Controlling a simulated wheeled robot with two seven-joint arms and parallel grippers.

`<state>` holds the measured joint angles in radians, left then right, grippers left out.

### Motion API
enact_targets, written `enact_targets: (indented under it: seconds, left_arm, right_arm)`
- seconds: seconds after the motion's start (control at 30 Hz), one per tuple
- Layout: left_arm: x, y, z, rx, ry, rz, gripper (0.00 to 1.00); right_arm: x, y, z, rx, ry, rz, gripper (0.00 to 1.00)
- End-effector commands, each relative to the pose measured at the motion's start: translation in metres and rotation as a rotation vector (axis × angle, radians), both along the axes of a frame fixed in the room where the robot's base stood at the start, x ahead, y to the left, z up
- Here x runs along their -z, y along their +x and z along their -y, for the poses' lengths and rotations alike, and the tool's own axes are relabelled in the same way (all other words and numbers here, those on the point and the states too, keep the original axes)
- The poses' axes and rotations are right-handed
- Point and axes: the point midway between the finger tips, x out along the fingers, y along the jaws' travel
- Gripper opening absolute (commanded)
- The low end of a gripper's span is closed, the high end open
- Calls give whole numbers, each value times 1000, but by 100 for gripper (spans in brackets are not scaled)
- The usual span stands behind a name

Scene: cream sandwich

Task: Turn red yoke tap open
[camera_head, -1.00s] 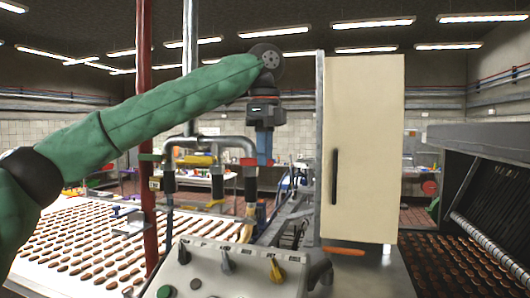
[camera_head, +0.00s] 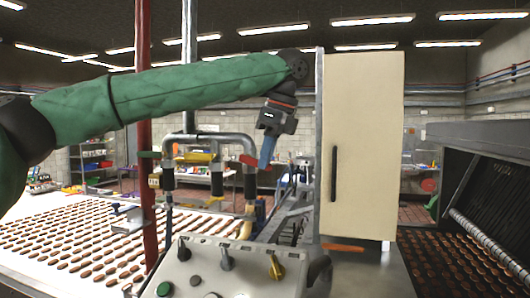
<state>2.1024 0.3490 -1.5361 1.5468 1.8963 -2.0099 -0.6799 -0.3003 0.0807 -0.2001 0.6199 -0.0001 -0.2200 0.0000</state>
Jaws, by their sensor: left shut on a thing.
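The red yoke tap (camera_head: 248,160) is a small red handle on the right-hand end of the grey pipework, above a dark vertical fitting. It slopes down to the right. My left gripper (camera_head: 265,164) comes down from the upper right with its blue fingers tilted, tips pointing down and left. The fingertips are shut on the right end of the red handle, and partly hide that end. My right gripper is not in view.
A yellow handle (camera_head: 199,158) and a green handle (camera_head: 149,154) sit on the same pipework to the left. A grey control panel (camera_head: 226,270) with switches stands in front. A tall cream cabinet (camera_head: 363,150) stands close on the right. A red post (camera_head: 143,90) rises on the left.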

Motion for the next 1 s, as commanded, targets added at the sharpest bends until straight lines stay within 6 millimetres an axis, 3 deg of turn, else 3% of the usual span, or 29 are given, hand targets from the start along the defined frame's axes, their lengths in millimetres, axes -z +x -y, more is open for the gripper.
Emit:
enact_targets:
  seconds: [0.47, 1.0]
  left_arm:
    - [21, -1, 1, 1, 404, 134, 0]
    - [47, 4, -12, 1, 888, 289, 0]
  right_arm:
    - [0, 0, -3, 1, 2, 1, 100]
    - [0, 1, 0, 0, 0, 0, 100]
